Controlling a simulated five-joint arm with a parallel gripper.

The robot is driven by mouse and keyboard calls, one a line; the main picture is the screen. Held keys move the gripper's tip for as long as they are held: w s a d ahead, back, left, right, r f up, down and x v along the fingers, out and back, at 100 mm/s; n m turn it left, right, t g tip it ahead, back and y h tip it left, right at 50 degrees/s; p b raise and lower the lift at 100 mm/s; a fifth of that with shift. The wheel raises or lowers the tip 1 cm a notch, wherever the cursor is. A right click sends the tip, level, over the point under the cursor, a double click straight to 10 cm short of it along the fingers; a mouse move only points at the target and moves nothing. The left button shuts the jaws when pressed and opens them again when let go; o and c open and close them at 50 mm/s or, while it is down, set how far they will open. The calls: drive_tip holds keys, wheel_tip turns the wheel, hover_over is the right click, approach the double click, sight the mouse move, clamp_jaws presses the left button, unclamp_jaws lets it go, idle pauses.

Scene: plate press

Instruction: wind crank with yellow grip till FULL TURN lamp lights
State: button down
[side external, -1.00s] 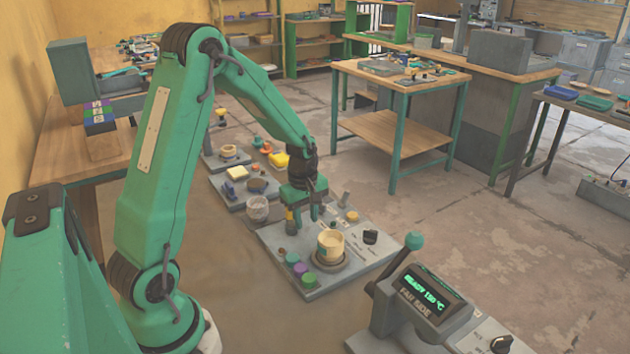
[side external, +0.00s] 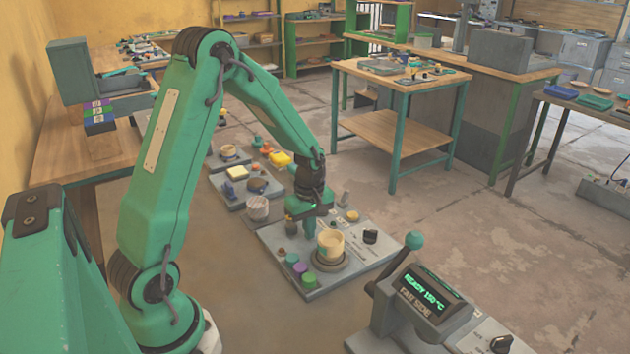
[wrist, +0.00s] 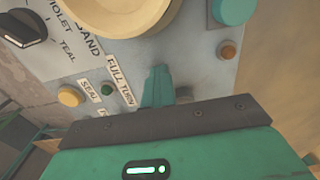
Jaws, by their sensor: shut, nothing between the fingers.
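My gripper (side external: 310,227) is shut and empty, low over the rear of the grey panel (side external: 290,287), behind the cream cup. In the wrist view its closed teal fingers (wrist: 157,88) point at the panel beside the FULL TURN label (wrist: 120,80). A small dull green lamp (wrist: 106,89) sits at that label and does not look lit. I cannot clearly make out the crank or its yellow grip; my gripper may hide them.
The cream cup (side external: 330,243) stands close in front of my gripper. A black dial (side external: 370,236), yellow round button (side external: 352,215), purple knob (side external: 300,268) and green knob (side external: 309,279) surround it. The READY display (side external: 424,294) stands front right.

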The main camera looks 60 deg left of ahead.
drive_tip(key=shift+w+d+r, duration=0.2)
drive_tip(key=shift+w+r, duration=0.2)
drive_tip(key=shift+r, duration=0.3)
drive_tip(key=shift+w, duration=0.1)
drive_tip(key=shift+w+d, duration=0.25)
drive_tip(key=shift+w, duration=0.05)
drive_tip(key=shift+w+d+r, duration=0.1)
drive_tip(key=c, duration=2.2)
unclamp_jaws()
drive_tip(key=c, duration=1.4)
unclamp_jaws()
drive_tip(key=shift+o, duration=0.2)
drive_tip(key=shift+r, duration=0.1)
